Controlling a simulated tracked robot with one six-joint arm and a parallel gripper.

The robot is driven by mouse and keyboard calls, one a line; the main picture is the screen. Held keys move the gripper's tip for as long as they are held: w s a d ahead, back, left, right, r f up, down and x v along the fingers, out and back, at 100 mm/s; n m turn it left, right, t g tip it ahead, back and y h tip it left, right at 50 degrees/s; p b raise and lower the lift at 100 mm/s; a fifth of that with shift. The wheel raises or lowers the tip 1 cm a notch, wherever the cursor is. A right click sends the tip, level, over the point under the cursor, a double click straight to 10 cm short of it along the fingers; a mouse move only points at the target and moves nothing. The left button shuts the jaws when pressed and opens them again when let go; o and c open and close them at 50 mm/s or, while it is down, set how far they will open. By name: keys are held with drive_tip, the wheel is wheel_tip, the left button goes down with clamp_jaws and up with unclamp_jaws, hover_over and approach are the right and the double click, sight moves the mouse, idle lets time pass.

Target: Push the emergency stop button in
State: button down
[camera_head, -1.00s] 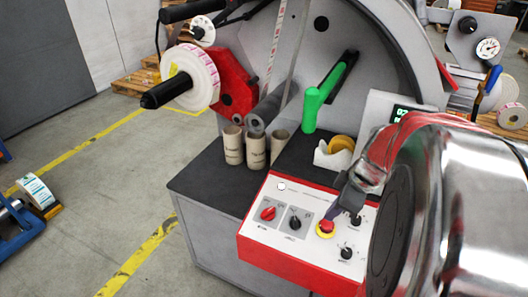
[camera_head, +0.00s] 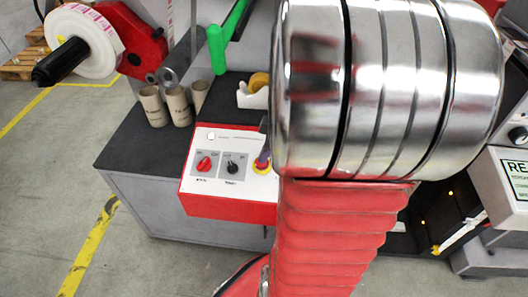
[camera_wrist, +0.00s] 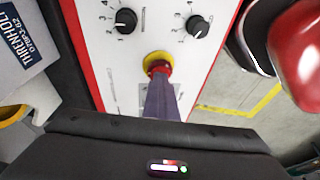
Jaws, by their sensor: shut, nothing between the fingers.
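The emergency stop button (camera_wrist: 159,66) is red with a yellow collar, on the white face of the red-edged control panel (camera_wrist: 225,12). In the wrist view my gripper (camera_wrist: 160,80) is shut and empty. Its dark purple fingers reach up to the button and cover its near part. Their tips look to be at the red cap; I cannot tell whether they press it or how deep the cap sits. In the head view only a bit of the yellow collar (camera_head: 262,169) shows, beside my arm, with the fingertips (camera_head: 263,158) over it.
Two black knobs (camera_wrist: 125,20) (camera_wrist: 197,26) sit beyond the button in the wrist view. A red knob (camera_head: 205,163) and a black knob (camera_head: 232,168) are left of it in the head view. Cardboard cores (camera_head: 178,106) stand on the dark top. My arm hides the panel's right part.

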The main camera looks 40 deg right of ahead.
drive_tip(key=shift+s+f, duration=0.2)
drive_tip(key=shift+f, duration=0.4)
drive_tip(key=shift+a+r, duration=0.1)
drive_tip(key=shift+r, duration=0.4)
drive_tip(key=w+a+v, duration=0.1)
drive_tip(key=v, duration=1.2)
drive_tip(key=shift+s+r, duration=0.15)
drive_tip(key=shift+r, duration=0.3)
